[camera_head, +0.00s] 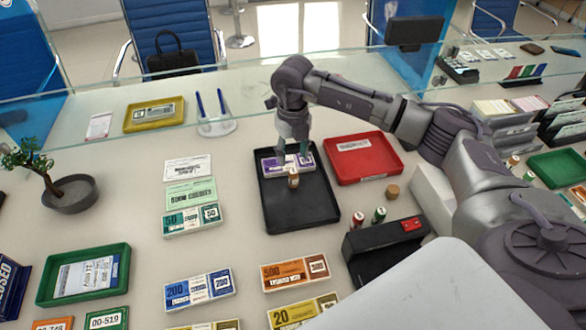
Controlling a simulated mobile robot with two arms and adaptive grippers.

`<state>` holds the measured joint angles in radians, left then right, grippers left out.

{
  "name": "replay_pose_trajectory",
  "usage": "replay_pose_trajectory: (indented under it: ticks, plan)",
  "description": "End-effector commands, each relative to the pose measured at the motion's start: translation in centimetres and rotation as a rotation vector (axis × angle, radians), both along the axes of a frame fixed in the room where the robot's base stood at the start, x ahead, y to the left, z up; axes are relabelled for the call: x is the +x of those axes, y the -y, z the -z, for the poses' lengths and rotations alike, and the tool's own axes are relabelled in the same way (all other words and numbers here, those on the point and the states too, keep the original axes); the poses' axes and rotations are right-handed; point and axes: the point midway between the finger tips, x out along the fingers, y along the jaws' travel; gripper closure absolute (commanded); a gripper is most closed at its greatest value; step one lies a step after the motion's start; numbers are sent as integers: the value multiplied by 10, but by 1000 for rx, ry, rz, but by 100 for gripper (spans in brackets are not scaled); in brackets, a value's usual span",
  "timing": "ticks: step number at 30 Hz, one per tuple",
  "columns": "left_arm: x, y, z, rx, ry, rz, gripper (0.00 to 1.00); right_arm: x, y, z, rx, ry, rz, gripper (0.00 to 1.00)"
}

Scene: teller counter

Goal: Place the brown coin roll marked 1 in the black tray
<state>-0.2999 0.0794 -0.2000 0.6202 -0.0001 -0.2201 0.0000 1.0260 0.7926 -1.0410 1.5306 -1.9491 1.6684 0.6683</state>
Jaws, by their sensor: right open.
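The black tray (322,212) lies on the counter at the middle of the view. A small brown coin roll (293,179) stands upright in it, in front of a purple banknote bundle (270,164). The mark on the roll is too small to read. My right gripper (293,158) points down over the back of the tray, open, with its fingertips just behind and above the roll. I cannot tell whether a finger touches the roll or the bundle. My left gripper is not in view.
A red tray (392,163) adjoins on the right. A plain brown cylinder (392,191), a red-topped roll (358,219) and a green-topped roll (379,215) stand near a black box (372,246). Banknote bundles (200,287) lie in front. A glass screen runs behind.

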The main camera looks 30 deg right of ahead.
Motion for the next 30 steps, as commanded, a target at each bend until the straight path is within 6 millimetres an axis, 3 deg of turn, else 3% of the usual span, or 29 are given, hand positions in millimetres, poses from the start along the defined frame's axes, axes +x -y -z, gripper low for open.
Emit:
replay_pose_trajectory:
  ticks: [7,23,26,30]
  plan:
    - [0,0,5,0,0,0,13,0,0,-23,0,0,-1,48]
    - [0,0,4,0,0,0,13,0,0,-25,0,-1,0,48]
    - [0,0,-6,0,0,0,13,0,0,-35,0,-1,0,48]
    - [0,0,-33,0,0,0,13,0,0,-62,0,-1,0,48]
